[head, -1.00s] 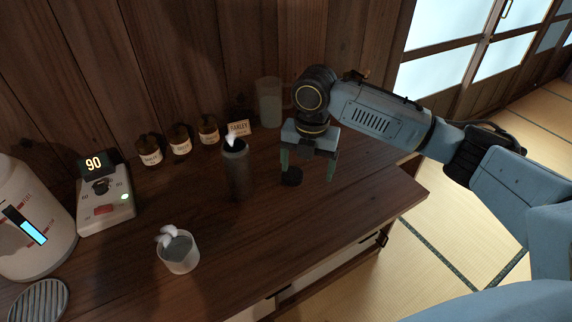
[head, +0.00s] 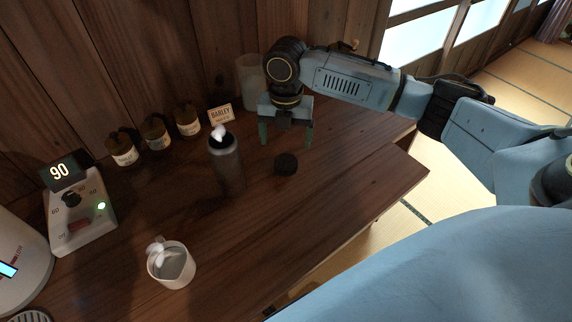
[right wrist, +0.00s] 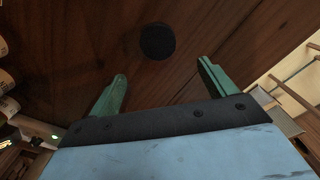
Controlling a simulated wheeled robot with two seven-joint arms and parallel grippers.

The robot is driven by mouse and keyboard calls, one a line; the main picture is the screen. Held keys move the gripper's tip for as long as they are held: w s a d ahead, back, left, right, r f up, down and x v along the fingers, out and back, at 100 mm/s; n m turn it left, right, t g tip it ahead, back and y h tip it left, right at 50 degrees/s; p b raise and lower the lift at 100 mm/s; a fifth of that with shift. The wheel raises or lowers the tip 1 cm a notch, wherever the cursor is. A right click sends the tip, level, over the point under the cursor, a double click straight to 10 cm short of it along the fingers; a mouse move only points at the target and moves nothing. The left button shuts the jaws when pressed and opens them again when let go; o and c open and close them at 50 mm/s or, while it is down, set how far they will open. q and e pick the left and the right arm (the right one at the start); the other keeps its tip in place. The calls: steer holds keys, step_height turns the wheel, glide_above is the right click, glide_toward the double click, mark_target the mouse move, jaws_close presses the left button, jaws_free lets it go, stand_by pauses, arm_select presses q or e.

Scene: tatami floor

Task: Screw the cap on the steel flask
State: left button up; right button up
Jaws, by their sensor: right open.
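The steel flask (head: 226,166) stands upright and uncapped on the wooden counter, with white steam at its mouth. The black round cap (head: 286,164) lies on the counter to the right of the flask. My right gripper (head: 286,140) is open and empty, above and just behind the cap in the head view. In the right wrist view the cap (right wrist: 157,41) shows beyond the gap between the green fingers (right wrist: 160,85), apart from them. My left gripper is not in view.
A white mug (head: 171,266) with steam stands at the front. A control box reading 90 (head: 82,219) is at the left. Several brown jars (head: 156,134), a barley sign (head: 221,114) and a clear pitcher (head: 251,82) line the back. The counter's right part (head: 365,170) is clear.

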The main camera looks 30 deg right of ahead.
mark_target(286, 164)
step_height(286, 164, down, 3)
steer(key=shift+f, duration=0.45)
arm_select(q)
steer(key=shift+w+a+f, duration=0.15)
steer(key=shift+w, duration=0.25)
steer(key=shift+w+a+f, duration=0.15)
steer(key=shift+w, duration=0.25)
arm_select(e)
steer(key=shift+f, duration=0.1)
